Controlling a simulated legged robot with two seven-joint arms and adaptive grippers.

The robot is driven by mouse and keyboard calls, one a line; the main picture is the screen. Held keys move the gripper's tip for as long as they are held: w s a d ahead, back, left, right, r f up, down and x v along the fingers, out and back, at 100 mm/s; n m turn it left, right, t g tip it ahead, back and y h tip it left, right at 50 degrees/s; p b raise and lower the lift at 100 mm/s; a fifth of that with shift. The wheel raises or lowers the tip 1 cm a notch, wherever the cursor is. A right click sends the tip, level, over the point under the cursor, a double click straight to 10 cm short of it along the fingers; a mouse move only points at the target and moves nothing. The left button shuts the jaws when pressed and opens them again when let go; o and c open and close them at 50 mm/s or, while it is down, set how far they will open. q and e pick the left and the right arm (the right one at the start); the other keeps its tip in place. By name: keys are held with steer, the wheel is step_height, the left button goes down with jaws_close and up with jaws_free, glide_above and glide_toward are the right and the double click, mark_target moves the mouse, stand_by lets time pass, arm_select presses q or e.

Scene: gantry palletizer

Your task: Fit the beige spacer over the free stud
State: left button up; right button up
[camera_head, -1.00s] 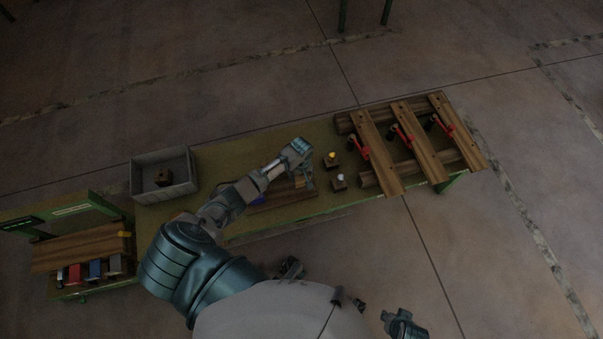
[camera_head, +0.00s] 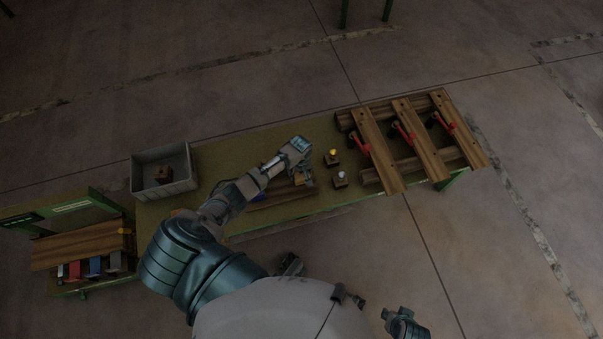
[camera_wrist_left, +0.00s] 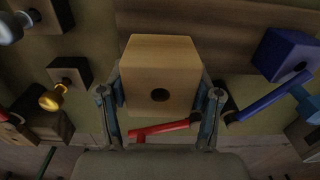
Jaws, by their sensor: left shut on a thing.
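My left gripper (camera_wrist_left: 160,98) is shut on the beige spacer (camera_wrist_left: 160,65), a block with a dark round hole in the face toward the wrist camera. One finger lies along each side of it. In the head view the left gripper (camera_head: 306,178) is over the wooden board (camera_head: 285,197) at the front of the bench, and the spacer shows only in small part. A blue block (camera_wrist_left: 282,52) with a dark hole is to the right in the wrist view. I cannot make out the free stud; the held spacer and hand may hide it. A dark hand-like part, likely my right gripper (camera_head: 402,325), is at the bottom right.
Small wooden bases with a yellow knob (camera_head: 333,153) and a pale knob (camera_head: 341,174) stand right of the hand. Beams with red levers (camera_head: 402,132) lie farther right. A grey bin (camera_head: 192,184) is at the left. Red (camera_wrist_left: 160,130) and blue (camera_wrist_left: 270,107) bars show in the wrist view.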

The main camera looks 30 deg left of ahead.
mark_target(301, 180)
arm_select(q)
steer(key=shift+a+f, duration=0.1)
steer(key=shift+a, duration=0.25)
arm_select(e)
steer(key=shift+a+r, duration=0.3)
steer(key=shift+a, duration=0.1)
arm_select(q)
steer(key=shift+d, duration=0.25)
arm_select(e)
steer(key=shift+d, duration=0.3)
arm_select(q)
steer(key=shift+p, duration=0.4)
arm_select(e)
steer(key=shift+w+r, duration=0.1)
steer(key=shift+r, duration=0.2)
arm_select(q)
steer(key=shift+a, duration=0.1)
arm_select(e)
steer(key=shift+a, duration=0.2)
steer(key=shift+d, duration=0.1)
arm_select(q)
steer(key=shift+d, duration=0.2)
arm_select(e)
steer(key=shift+r, duration=0.3)
